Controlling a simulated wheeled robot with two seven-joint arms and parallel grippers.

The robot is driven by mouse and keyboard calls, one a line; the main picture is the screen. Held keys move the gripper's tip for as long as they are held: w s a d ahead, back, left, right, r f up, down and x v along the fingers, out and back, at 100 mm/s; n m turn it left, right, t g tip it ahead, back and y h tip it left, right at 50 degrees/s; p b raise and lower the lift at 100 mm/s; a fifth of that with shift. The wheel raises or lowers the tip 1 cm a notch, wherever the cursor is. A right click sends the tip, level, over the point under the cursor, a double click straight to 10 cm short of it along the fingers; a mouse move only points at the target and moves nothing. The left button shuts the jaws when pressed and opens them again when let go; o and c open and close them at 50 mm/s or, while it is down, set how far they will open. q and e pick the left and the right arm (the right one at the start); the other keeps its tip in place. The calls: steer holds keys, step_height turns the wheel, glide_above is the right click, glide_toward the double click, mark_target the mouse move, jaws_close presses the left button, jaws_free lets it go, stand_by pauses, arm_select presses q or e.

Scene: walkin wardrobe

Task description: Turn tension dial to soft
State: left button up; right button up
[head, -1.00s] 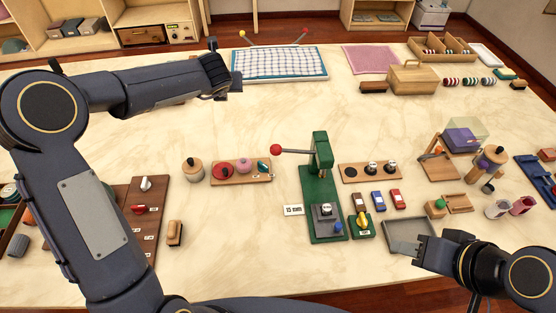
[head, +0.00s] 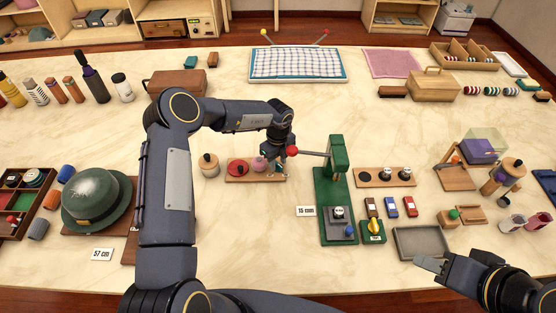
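A yellow pointer knob on a small green block (head: 374,229), beside the green lever press (head: 334,195), is the dial I can see clearly. Its label is too small to read, so I cannot tell whether it is the tension dial. My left gripper (head: 281,172) points down at the right end of a small wooden board (head: 243,179), by the press's red lever ball (head: 292,151). Its fingers are too small to tell open from shut. My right gripper (head: 428,264) is low at the right, by the front edge of a grey tray (head: 421,257); its fingers are unclear.
A green hat (head: 92,200) stands on a brown board at the left, partly behind my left arm. Small blocks (head: 391,207) and a board with weights (head: 385,177) lie right of the press.

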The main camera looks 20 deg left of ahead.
arm_select(q)
steer(key=shift+f, duration=0.2)
steer(key=shift+c, duration=0.3)
jaws_close()
